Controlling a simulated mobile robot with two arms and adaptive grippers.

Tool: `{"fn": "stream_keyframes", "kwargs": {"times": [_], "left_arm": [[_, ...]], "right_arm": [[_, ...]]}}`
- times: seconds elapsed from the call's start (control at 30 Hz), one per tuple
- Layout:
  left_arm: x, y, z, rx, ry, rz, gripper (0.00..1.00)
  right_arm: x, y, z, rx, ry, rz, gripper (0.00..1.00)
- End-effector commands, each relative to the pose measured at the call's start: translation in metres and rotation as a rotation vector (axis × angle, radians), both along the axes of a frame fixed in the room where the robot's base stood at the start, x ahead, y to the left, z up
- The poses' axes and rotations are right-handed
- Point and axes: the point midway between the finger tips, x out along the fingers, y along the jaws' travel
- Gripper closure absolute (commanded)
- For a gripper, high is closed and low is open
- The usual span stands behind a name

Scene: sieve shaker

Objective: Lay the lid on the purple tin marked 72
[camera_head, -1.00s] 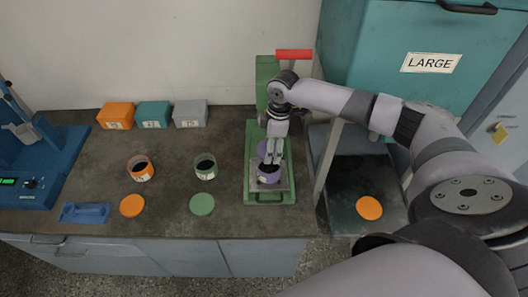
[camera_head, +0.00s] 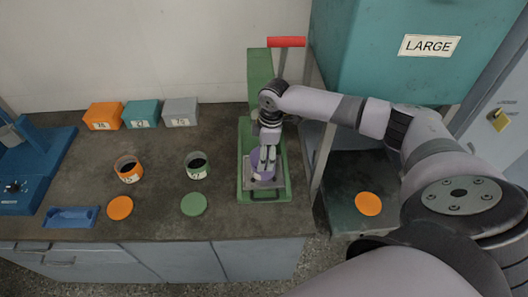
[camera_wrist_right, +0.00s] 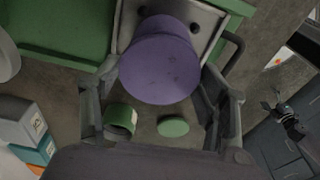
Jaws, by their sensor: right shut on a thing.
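The number 72 cannot be read here.
The green machine (camera_head: 244,190) has a red handle (camera_head: 286,42). To its left stand an orange tin (camera_head: 129,174) and a green tin (camera_head: 196,171), with an orange lid (camera_head: 120,208) and a green lid (camera_head: 194,204) in front. Another orange lid (camera_head: 368,204) lies at right.

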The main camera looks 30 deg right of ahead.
Motion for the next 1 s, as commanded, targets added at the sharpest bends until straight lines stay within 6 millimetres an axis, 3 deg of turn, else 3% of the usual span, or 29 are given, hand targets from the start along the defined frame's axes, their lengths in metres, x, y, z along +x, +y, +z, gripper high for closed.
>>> {"fn": "stream_keyframes", "kwargs": {"times": [1.0], "left_arm": [[-0.0008, -0.0002, 0.0089, -0.001, 0.001, -0.001, 0.19]], "right_arm": [[-0.0003, 0.0000, 0.0002, 0.000, 0.000, 0.001, 0.46]]}}
